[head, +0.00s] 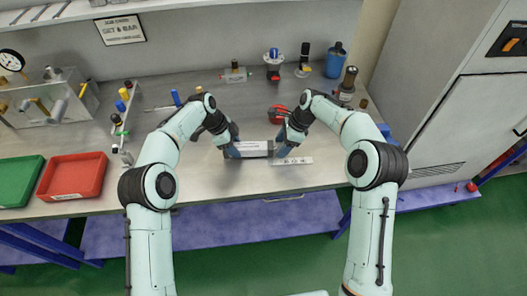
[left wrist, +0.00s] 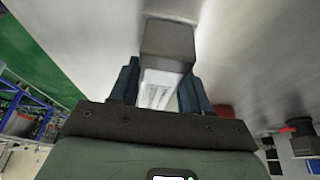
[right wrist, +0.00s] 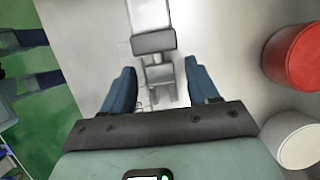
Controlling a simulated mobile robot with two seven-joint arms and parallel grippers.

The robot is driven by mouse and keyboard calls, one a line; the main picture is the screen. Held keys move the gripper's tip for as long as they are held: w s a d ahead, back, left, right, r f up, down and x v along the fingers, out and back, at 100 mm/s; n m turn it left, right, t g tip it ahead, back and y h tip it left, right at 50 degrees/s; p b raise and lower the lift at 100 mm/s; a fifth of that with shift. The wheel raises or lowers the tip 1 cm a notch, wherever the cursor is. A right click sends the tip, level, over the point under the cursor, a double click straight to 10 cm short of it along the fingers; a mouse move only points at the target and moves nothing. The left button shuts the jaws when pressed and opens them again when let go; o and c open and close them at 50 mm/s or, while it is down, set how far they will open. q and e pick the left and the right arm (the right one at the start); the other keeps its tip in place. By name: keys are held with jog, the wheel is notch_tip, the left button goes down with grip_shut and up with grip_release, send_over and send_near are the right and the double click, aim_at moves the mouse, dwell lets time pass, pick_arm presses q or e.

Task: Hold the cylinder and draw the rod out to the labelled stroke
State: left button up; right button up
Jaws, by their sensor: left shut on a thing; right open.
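The cylinder (head: 256,149) lies near the bench's front edge, a pale labelled barrel with dark end caps. My left gripper (head: 232,150) is shut on its left part. In the left wrist view the labelled barrel (left wrist: 158,88) sits between the fingers and a dark end cap (left wrist: 167,42) sticks out beyond them. My right gripper (head: 283,151) is open at the right end. In the right wrist view the short grey rod end (right wrist: 158,76) lies between the spread fingers, with gaps on both sides. A white marked strip (head: 295,161) lies beside the right gripper.
A red tray (head: 73,176) and a green tray (head: 15,180) stand at the left. A red round thing (head: 277,114) is close behind my right gripper. Several fittings and a blue container (head: 335,62) stand at the back. The bench front left of the cylinder is clear.

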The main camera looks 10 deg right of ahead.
pick_arm(q)
jog(key=shift+s+f, duration=0.2)
jog(key=shift+f, duration=0.15)
pick_arm(e)
jog(key=shift+c, duration=0.3)
grip_shut()
jog(key=shift+f, duration=0.1)
pick_arm(q)
jog(key=shift+a, duration=0.1)
pick_arm(e)
jog(key=shift+d, duration=0.2)
pick_arm(q)
jog(key=shift+w+r, duration=0.1)
pick_arm(e)
jog(key=shift+s+d+f, duration=0.1)
jog(key=shift+s+d, duration=0.1)
jog(key=shift+d, duration=1.25)
jog(key=shift+s+d, duration=0.15)
jog(key=shift+d, duration=1.3)
jog(key=shift+o, duration=0.3)
grip_release()
